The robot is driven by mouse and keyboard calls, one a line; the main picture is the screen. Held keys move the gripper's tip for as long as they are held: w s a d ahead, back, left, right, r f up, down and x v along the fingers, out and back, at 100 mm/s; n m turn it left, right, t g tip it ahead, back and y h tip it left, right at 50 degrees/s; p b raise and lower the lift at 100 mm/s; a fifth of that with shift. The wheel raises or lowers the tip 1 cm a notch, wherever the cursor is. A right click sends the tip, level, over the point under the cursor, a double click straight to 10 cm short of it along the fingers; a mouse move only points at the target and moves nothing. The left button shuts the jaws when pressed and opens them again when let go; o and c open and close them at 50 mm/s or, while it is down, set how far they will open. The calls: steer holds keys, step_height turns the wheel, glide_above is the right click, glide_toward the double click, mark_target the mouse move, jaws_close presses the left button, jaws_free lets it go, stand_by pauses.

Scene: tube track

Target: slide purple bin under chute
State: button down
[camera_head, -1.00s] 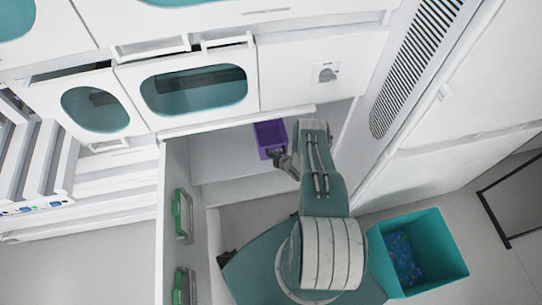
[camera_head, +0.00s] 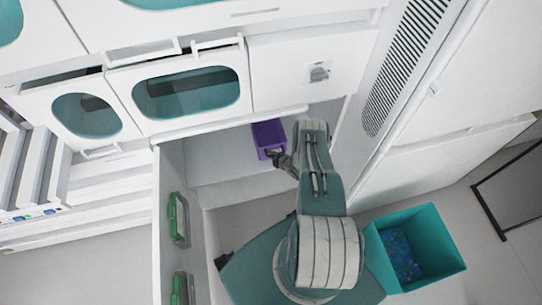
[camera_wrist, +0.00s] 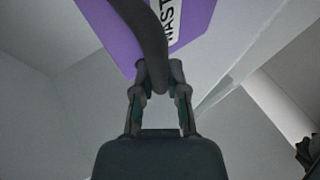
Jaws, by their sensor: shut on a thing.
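The purple bin (camera_head: 268,135) sits on the white shelf in the recess below the cabinets, left of my arm's forearm. In the wrist view the bin (camera_wrist: 112,28) fills the top, with a white label showing part of a word, "WAST". A dark curved handle on the bin's front runs down to my fingertips. My gripper (camera_head: 279,158) is at the bin's near side. In the wrist view my gripper (camera_wrist: 160,75) is shut on the handle. A chute is not clearly visible; the space above the bin is partly hidden by the cabinet edge.
A white panel with green handles (camera_head: 178,220) stands left of the recess. A vented white column (camera_head: 405,70) rises on the right. A teal box with blue contents (camera_head: 434,240) stands on the floor at right. Bare shelf (camera_head: 215,160) lies left of the bin.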

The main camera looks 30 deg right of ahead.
steer(key=shift+s+d, duration=0.15)
steer(key=shift+d, duration=0.15)
steer(key=c, duration=0.6)
jaws_free()
steer(key=shift+v, duration=3.45)
steer(key=shift+s, duration=0.15)
steer(key=shift+s+a, duration=0.8)
steer(key=shift+s, duration=1.7)
steer(key=shift+s+a, duration=0.85)
steer(key=shift+s, duration=1.65)
steer(key=shift+s+a, duration=0.8)
steer(key=shift+s, duration=1.7)
